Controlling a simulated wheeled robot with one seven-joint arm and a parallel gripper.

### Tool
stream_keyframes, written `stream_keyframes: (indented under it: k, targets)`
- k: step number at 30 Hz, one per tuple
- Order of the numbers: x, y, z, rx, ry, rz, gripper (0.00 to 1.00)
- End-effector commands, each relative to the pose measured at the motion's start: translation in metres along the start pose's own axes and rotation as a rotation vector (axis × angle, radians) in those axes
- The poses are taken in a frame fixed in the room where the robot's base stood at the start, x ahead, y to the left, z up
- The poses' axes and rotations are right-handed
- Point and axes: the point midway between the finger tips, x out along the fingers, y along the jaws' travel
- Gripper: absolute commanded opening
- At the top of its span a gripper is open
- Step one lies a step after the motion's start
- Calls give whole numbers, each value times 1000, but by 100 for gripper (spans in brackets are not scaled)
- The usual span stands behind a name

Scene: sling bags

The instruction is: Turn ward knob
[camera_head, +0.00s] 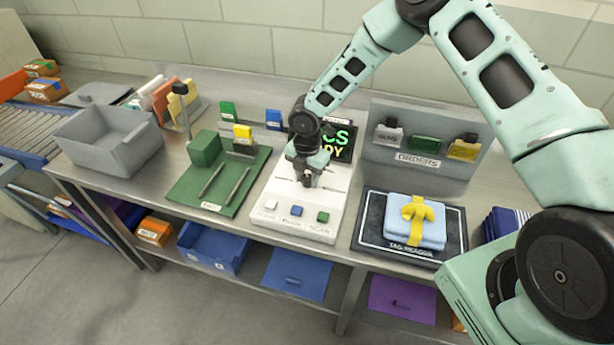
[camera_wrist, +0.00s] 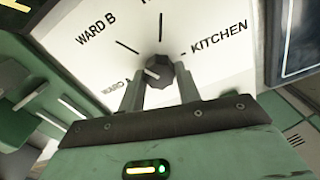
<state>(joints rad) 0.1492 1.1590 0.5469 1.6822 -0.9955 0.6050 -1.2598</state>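The ward knob (camera_wrist: 158,70) is dark and many-sided, on a white dial face with tick lines in the wrist view. A pale mark shows on its lower left side, towards a partly hidden WARD label (camera_wrist: 115,88). The WARD B label (camera_wrist: 97,29) is upper left and the KITCHEN label (camera_wrist: 219,38) is right. My gripper (camera_wrist: 159,73) has one finger on each side of the knob, and the knob fills the gap between them. In the head view, my gripper (camera_head: 308,180) is down over the white console (camera_head: 262,212) and hides the knob.
White, blue and green buttons (camera_head: 296,211) line the console's front. A dark screen (camera_head: 339,140) stands behind. Left are a green board (camera_head: 180,198) with upright pieces and a grey bin (camera_head: 108,143). Right are a tag reader (camera_head: 375,235) bearing a blue bundle and an orders rack (camera_head: 383,160).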

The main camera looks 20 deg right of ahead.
Motion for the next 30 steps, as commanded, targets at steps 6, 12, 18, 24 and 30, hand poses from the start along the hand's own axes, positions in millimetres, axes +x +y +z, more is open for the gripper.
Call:
stream_keyframes:
  k: [6,12,18,24,30]
  targets:
    - [0,0,0,18,0,0,11]
    - [2,1,0,94,-1,1,11]
    - [2,2,0,244,-2,1,11]
    - [3,3,0,431,-1,2,11]
    - [2,3,0,623,0,2,11]
